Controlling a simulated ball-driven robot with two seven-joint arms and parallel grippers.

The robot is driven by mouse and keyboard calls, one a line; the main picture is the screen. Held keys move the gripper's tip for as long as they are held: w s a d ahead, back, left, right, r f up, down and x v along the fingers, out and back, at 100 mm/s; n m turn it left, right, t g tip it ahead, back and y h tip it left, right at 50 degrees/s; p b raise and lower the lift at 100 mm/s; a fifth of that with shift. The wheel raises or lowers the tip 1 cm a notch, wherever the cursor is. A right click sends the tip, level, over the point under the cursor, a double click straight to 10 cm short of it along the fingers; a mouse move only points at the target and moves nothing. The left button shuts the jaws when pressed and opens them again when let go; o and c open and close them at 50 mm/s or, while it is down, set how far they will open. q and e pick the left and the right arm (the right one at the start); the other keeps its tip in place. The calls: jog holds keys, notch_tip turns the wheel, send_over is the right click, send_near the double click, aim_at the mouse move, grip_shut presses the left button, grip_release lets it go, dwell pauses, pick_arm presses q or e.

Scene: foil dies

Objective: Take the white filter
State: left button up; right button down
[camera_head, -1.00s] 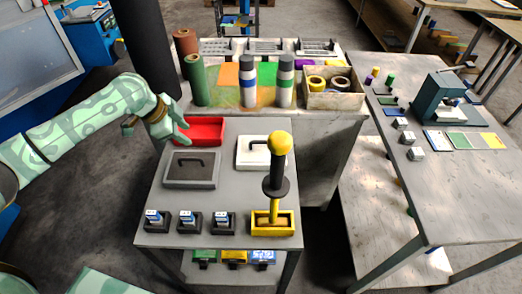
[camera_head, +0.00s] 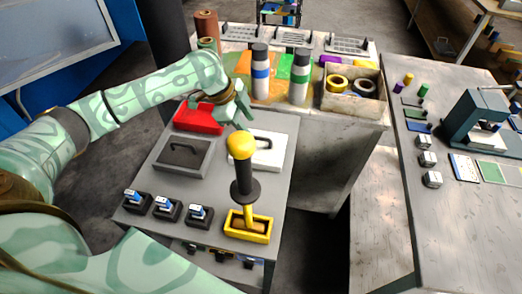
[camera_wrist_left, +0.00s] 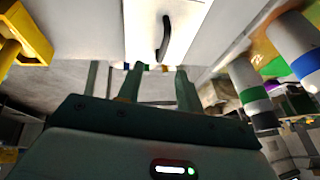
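The white filter (camera_head: 274,154) is a flat white plate with a black handle. It lies on the grey table, partly hidden behind the yellow-knobbed lever in the head view. In the left wrist view the filter (camera_wrist_left: 140,28) shows at the top centre, with its dark handle upright in the picture. My left gripper (camera_head: 241,112) is above the back of the table, just behind the filter and apart from it. In the wrist view its two fingers (camera_wrist_left: 157,82) are spread with nothing between them. My right gripper is not in view.
A yellow-knobbed lever (camera_head: 242,150) stands in a yellow base in front of the filter. A dark filter plate (camera_head: 182,155) lies to its left, a red tray (camera_head: 197,120) behind that. Small black holders (camera_head: 166,207) line the front. Bottles (camera_head: 299,80) stand on the back bench.

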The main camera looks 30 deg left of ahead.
aim_at(259, 138)
pick_arm(q)
jog(key=x, duration=0.3)
jog(key=shift+w+d+f+b, duration=0.15)
jog(key=shift+f+b, duration=0.2)
jog(key=shift+b, duration=0.05)
jog(key=b+x, duration=0.2)
jog(key=x, duration=0.2)
jog(key=shift+w+d+f, duration=0.1)
jog(key=shift+w+f, duration=0.15)
jog(key=shift+f, duration=0.05)
jog(key=shift+r, duration=0.1)
grip_shut()
